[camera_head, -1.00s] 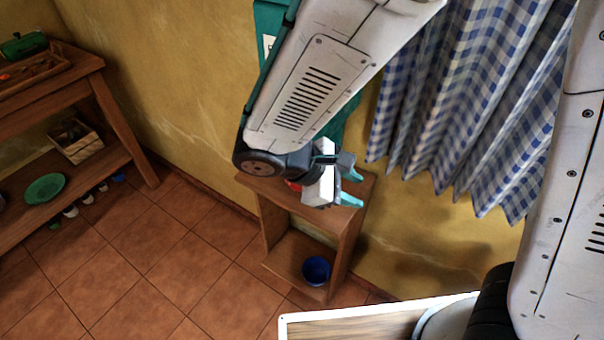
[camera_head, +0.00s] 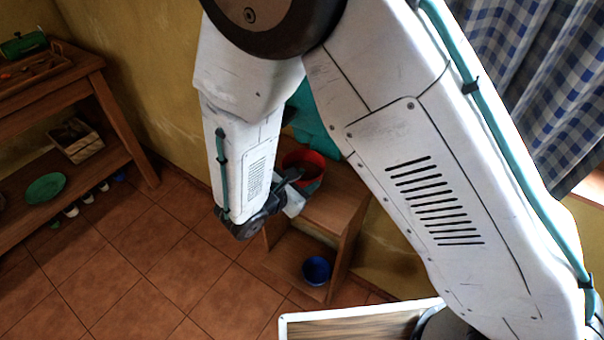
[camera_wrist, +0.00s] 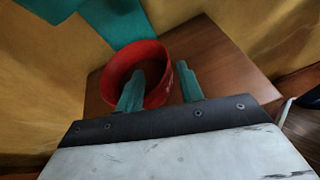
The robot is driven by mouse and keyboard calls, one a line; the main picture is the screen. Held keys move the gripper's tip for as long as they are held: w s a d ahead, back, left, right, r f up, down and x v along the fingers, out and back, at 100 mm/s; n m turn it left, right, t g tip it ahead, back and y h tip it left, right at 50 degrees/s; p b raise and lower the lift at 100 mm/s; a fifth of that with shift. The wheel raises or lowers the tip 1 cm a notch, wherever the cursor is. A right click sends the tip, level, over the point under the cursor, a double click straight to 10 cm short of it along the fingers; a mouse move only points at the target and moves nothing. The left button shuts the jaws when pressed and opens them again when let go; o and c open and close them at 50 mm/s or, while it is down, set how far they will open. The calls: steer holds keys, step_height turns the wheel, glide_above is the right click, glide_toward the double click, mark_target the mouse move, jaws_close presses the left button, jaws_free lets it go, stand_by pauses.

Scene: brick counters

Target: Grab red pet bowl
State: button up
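The red pet bowl (camera_head: 311,160) stands on top of a small wooden shelf stand (camera_head: 335,210) by the wall. It also shows in the wrist view (camera_wrist: 148,51), upright on the brown top. My gripper (camera_wrist: 160,68) is open, its two teal fingers pointing at the bowl. In the wrist view the left finger overlaps the bowl's opening and the right finger lies just outside its right side. I cannot tell whether either finger touches the bowl. In the head view my arm and wrist hide the fingertips and part of the bowl.
A blue bowl (camera_head: 316,270) sits on the stand's lower shelf. A teal cloth (camera_head: 308,115) hangs behind the red bowl. A wooden bench (camera_head: 75,165) with a green plate (camera_head: 46,188) stands at the left. The tiled floor (camera_head: 150,265) between is clear.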

mark_target(314, 164)
steer(key=x, duration=0.5)
steer(key=shift+d, duration=0.3)
jaws_close()
